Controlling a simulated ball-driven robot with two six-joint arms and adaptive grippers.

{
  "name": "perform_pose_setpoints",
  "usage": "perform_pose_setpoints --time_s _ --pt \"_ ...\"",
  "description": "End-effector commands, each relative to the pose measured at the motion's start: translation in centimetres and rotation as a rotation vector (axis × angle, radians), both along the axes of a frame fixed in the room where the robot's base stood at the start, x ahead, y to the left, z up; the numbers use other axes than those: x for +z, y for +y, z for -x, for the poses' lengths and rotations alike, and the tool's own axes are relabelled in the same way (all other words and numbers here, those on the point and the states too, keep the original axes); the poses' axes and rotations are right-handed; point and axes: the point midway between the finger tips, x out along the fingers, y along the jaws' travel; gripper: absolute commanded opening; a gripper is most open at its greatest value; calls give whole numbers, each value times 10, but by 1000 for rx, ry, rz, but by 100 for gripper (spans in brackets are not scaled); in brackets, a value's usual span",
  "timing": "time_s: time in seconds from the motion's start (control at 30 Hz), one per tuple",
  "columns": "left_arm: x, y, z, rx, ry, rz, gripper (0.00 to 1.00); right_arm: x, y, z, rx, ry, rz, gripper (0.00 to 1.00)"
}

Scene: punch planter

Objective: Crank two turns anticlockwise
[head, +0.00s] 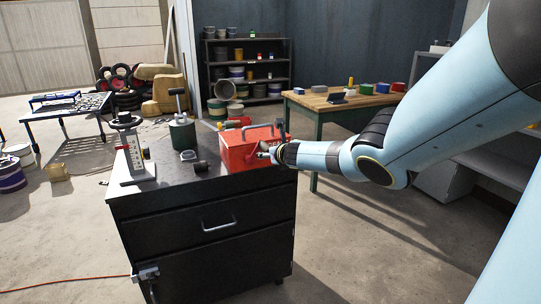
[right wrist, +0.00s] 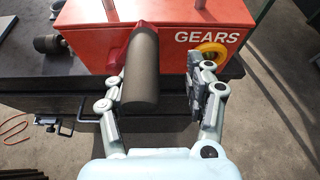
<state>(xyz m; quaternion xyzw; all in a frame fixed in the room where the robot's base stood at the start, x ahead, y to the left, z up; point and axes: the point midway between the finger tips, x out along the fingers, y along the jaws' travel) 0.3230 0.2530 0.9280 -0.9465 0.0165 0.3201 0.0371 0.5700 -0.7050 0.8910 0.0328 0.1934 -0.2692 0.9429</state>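A red gearbox (head: 238,155) sits at the right end of the dark cabinet top. In the right wrist view the red gearbox (right wrist: 90,38) carries the word GEARS and a yellow ring (right wrist: 209,55). A dark cylindrical crank handle (right wrist: 140,75) sticks out from its front towards my wrist. My right gripper (head: 265,151) is at the box's front right. In the right wrist view its fingers (right wrist: 155,92) are apart, either side of the handle; the left finger is close beside it, with a clear gap to the right finger. My left gripper is not in view.
The dark cabinet (head: 215,228) also bears a white upright stand (head: 135,160), a green canister (head: 182,136) and a small dark cylinder (head: 200,167). A wooden workbench (head: 320,103) stands behind at right. Concrete floor is free around the cabinet's front.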

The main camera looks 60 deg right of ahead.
Motion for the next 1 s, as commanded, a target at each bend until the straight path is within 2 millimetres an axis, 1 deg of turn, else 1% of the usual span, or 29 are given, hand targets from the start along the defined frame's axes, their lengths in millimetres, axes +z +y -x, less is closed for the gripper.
perform_pose_setpoints --time_s 0.27,0.6,1.0 --pt "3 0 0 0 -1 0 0 2 0 3 -2 2 1 51" --pt "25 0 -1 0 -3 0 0 12 16 21 0 3 2 51" --pt "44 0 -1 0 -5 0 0 23 35 42 1 2 2 51"
